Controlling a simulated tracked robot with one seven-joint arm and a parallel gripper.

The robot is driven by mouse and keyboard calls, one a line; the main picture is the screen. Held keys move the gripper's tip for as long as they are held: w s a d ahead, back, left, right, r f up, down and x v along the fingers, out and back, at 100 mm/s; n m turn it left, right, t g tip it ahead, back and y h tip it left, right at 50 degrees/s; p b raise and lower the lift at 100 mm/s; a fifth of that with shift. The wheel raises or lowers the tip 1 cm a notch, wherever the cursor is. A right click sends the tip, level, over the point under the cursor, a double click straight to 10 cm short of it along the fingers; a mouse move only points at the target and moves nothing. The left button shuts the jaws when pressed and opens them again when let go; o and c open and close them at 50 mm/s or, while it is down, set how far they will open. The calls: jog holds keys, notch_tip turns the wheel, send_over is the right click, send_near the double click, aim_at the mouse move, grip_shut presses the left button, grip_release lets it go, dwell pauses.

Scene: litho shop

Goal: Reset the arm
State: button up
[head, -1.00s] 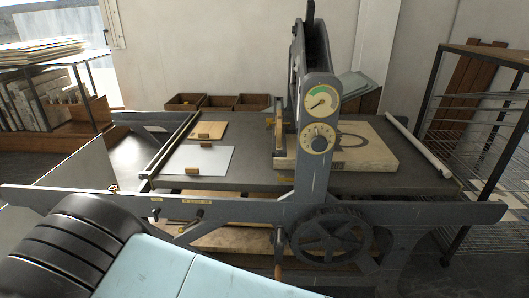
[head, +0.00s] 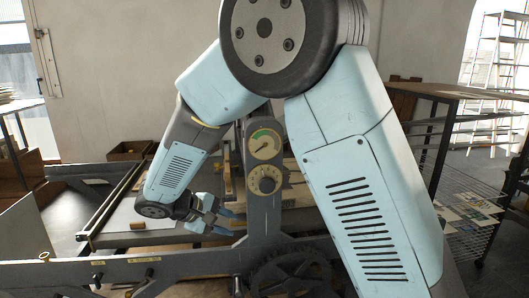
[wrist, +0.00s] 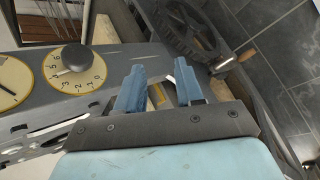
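My arm is raised and bent in the head view, with its forearm reaching down to the left over the press bed (head: 165,238). My gripper (head: 222,216) is beside the press's grey upright (head: 264,205), on its left. In the wrist view my gripper (wrist: 160,88) shows two blue fingers spread apart. No held object shows between them, only parts of the press behind. The round yellow dial (wrist: 75,72) with a black knob is left of the fingers. My arm hides much of the press's right side.
A spoked wheel (head: 292,276) is low on the press, and it also shows in the wrist view (wrist: 185,28). A small wooden block (head: 137,226) is on the bed. A wire-shelf rack (head: 465,185) stands at right. A brown box (head: 128,150) is behind the press.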

jog(key=s+d+r+m+g+y, duration=0.1)
jog(key=d+r+m+g+y, duration=0.3)
jog(key=d, duration=0.6)
jog(key=s+d+r+m+t, duration=0.1)
jog(key=s+d+r, duration=0.1)
jog(key=d+r, duration=0.6)
jog(key=s+d+r+m+t+y, duration=0.3)
jog(key=s+d+m, duration=0.4)
jog(key=s+d, duration=0.7)
jog(key=shift+s+d+r+y, duration=0.25)
jog(key=shift+d+r+y, duration=0.35)
jog(key=shift+d+r, duration=0.35)
